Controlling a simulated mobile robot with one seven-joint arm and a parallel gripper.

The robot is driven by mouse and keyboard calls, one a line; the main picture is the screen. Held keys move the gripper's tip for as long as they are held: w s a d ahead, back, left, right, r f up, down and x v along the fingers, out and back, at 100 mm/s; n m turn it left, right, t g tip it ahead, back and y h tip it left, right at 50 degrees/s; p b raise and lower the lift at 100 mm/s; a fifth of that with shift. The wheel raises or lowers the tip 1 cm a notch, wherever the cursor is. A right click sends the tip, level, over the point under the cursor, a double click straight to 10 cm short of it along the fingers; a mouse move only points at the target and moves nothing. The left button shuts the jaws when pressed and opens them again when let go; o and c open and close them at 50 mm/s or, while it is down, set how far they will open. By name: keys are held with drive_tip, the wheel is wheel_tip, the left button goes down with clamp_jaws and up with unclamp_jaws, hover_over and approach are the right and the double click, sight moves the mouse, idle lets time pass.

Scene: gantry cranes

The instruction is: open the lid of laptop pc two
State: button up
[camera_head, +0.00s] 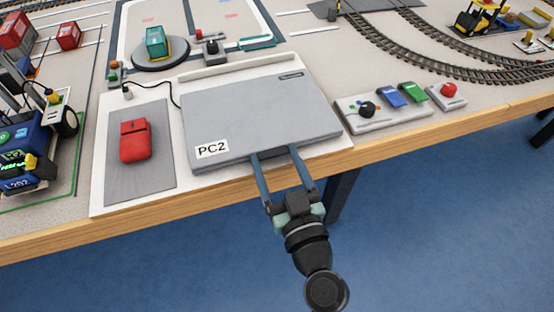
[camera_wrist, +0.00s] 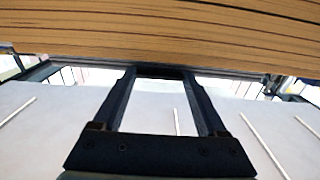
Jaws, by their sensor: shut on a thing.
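Laptop PC two (camera_head: 250,112) is a flat grey laptop with a "PC2" label at its front left corner. Its lid looks closed, lying flat on a white base board. My gripper (camera_head: 274,152) reaches in from the front, with its two long fingers at the front edge of the lid. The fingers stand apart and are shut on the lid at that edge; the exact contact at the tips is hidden. In the wrist view my gripper (camera_wrist: 160,70) shows both fingers reaching up to the wooden table edge (camera_wrist: 160,35), and the laptop is not clearly seen.
A red mouse (camera_head: 135,141) lies on a grey pad left of the laptop. A control box with a black knob (camera_head: 367,109) and coloured switches stands to the right. A turntable with a green block (camera_head: 157,43) is behind. Blue floor is free in front.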

clamp_jaws()
